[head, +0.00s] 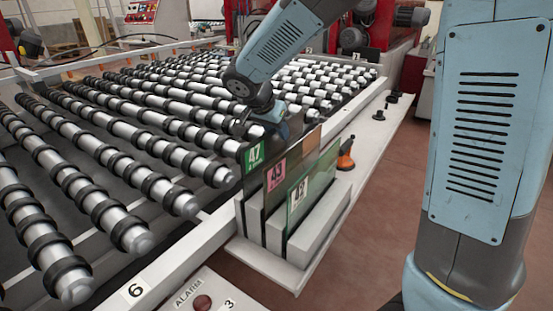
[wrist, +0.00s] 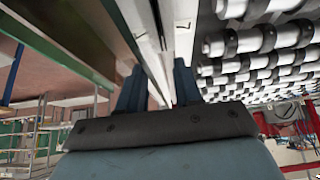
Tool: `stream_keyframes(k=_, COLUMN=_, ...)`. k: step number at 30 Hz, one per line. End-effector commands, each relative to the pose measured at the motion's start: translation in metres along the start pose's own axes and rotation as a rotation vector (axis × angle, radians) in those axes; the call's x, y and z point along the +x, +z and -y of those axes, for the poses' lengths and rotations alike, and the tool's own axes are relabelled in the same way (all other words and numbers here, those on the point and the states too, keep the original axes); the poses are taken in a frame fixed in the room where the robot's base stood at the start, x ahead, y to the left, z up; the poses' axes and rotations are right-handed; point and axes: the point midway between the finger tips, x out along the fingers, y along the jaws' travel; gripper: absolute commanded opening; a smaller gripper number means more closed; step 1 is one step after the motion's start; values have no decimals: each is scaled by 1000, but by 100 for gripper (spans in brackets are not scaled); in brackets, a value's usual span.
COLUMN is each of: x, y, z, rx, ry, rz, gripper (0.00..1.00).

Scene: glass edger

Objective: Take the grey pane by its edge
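Several panes stand upright in a white slotted rack (head: 318,228) at the front corner of the roller table. The leftmost pane, labelled 47 (head: 255,155), looks grey and see-through. To its right are a brownish pane labelled 43 (head: 276,173) and a green pane labelled 42 (head: 298,192). My gripper (head: 279,127) is at the top of the leftmost pane, partly hidden behind the panes. In the wrist view my gripper (wrist: 158,80) has its two blue fingers apart, with pale strips running between them. I cannot tell whether a pane edge lies between them.
The roller table (head: 120,140) fills the left with rows of black-ringed rollers. An orange-and-black tool (head: 345,155) stands on the white ledge right of the rack. Small black knobs (head: 379,115) sit farther along it. An alarm panel (head: 200,297) is in front.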

Motion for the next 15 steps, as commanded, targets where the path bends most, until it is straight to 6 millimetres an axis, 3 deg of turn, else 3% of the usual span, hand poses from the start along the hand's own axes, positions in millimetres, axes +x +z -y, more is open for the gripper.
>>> stream_keyframes(k=6, x=0, y=0, z=0, rx=0, ry=0, rz=0, gripper=32)
stream_keyframes(k=15, x=0, y=0, z=0, rx=0, ry=1, rz=0, gripper=3)
